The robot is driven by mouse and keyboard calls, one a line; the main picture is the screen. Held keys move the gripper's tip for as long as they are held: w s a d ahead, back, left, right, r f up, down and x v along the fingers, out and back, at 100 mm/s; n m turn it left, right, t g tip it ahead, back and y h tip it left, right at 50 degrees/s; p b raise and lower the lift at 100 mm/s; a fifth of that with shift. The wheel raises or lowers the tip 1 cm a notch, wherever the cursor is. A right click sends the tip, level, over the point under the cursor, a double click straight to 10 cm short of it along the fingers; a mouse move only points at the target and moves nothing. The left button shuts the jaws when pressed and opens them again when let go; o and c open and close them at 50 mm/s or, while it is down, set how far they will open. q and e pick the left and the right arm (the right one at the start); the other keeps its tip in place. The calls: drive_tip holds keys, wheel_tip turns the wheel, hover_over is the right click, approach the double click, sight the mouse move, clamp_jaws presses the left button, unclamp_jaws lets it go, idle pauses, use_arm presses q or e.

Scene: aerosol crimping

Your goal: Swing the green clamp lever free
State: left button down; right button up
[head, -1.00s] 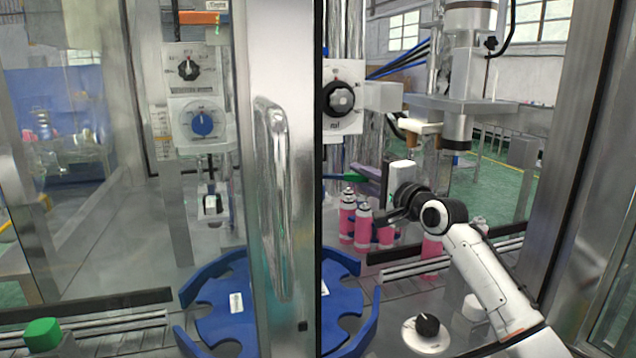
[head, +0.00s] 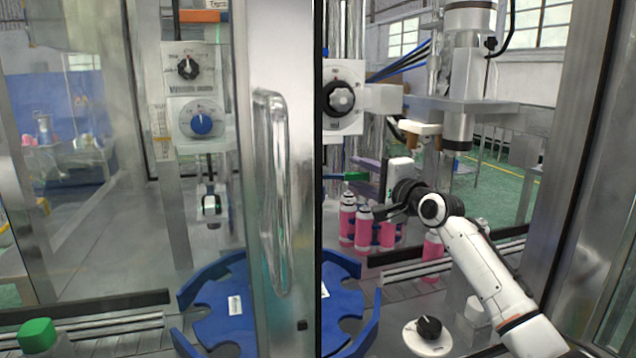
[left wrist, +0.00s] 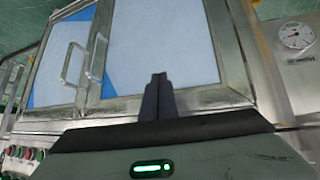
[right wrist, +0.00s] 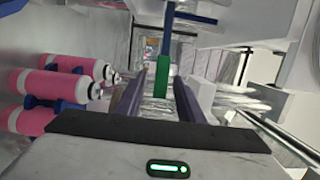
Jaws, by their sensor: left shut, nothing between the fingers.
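The green clamp lever (head: 356,176) sticks out beside the machine column, behind the pink cans. In the right wrist view its green grip (right wrist: 162,76) sits at the end of a blue bar. My right gripper (head: 374,187) reaches in from the right with its fingers apart. In the right wrist view the green grip lies between the two fingertips (right wrist: 160,85), with gaps visible at its sides; I see no firm contact. My left gripper (left wrist: 158,84) is shut and empty in front of the closed glass doors. It is out of the head view.
Several pink cans (head: 363,228) stand close below my right gripper; they also show at the left of the right wrist view (right wrist: 48,85). A blue star wheel (head: 340,285) lies in front. A glass door with a metal handle (head: 272,190) covers the left half.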

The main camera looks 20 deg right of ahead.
sight(364, 177)
drive_tip(key=p+v, duration=0.3)
drive_tip(key=shift+s+a, duration=0.2)
drive_tip(key=shift+a, duration=0.15)
drive_tip(key=shift+s, duration=0.4)
drive_tip(key=shift+v, duration=1.2)
drive_tip(key=shift+a, duration=0.15)
